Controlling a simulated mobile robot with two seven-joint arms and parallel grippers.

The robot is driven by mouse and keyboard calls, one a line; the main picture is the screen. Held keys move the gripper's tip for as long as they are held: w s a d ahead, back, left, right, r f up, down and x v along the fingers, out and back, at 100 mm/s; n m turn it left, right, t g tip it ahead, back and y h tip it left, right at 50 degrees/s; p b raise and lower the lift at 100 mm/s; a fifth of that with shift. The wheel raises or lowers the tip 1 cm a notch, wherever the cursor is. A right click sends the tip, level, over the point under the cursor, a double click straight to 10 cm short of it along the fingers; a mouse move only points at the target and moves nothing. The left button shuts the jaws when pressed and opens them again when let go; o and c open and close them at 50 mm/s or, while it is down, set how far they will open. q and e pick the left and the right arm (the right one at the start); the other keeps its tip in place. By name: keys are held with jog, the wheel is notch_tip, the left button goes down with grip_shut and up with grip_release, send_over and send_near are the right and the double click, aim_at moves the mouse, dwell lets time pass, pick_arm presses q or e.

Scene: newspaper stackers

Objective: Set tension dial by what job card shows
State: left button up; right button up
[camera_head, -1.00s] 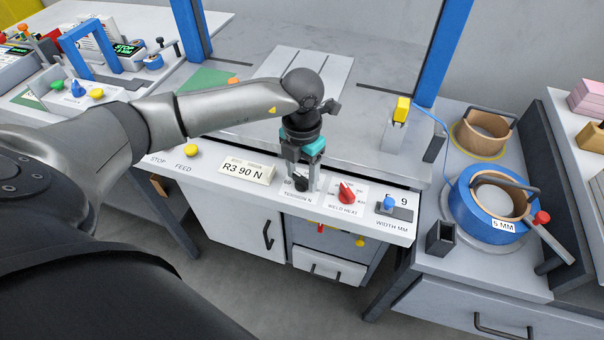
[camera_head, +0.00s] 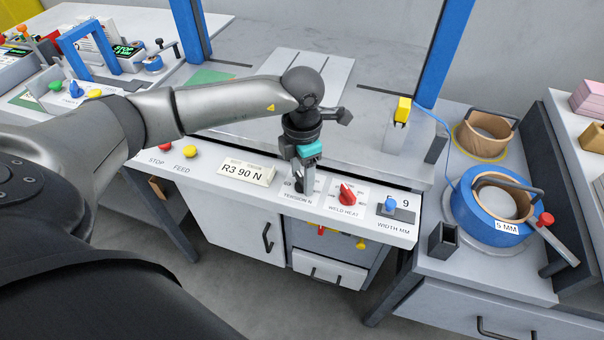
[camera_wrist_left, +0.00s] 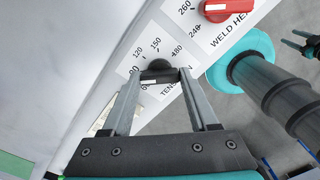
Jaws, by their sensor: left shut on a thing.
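The job card (camera_head: 247,172) on the front panel reads "R3 90 N". The black tension dial (camera_wrist_left: 158,67) sits on its white scale plate, with 120, 150 and 180 readable around it. My left gripper (camera_head: 303,186) points down at the panel, shut on the dial; its two fingers (camera_wrist_left: 160,76) flank the knob in the left wrist view. The fingers hide part of the dial and scale, so I cannot tell where its pointer stands. At the right edge of the left wrist view, a dark, teal-marked part may be my right gripper, too small to judge.
The red weld heat knob (camera_head: 347,193) is close to the right of the dial. Further right is the blue width knob (camera_head: 389,204). Red (camera_head: 165,147) and yellow (camera_head: 189,152) buttons are on the left. A blue tape roll (camera_head: 487,212) lies on the right bench.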

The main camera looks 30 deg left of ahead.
aim_at(302, 178)
pick_arm(q)
jog(key=o, duration=1.4)
pick_arm(e)
jog(key=shift+s+a, duration=0.15)
jog(key=shift+s, duration=0.25)
pick_arm(q)
notch_tip(302, 178, up, 15)
jog(key=p, duration=0.2)
jog(key=shift+r+p, duration=0.15)
jog(key=shift+p, duration=0.2)
pick_arm(e)
jog(key=s+r, duration=0.1)
jog(key=a+r, duration=0.1)
jog(key=shift+s+a+r, duration=0.2)
jog(key=shift+s+r, duration=0.1)
jog(key=shift+s, duration=0.05)
jog(key=shift+w+d, duration=0.15)
jog(key=shift+d, duration=0.05)
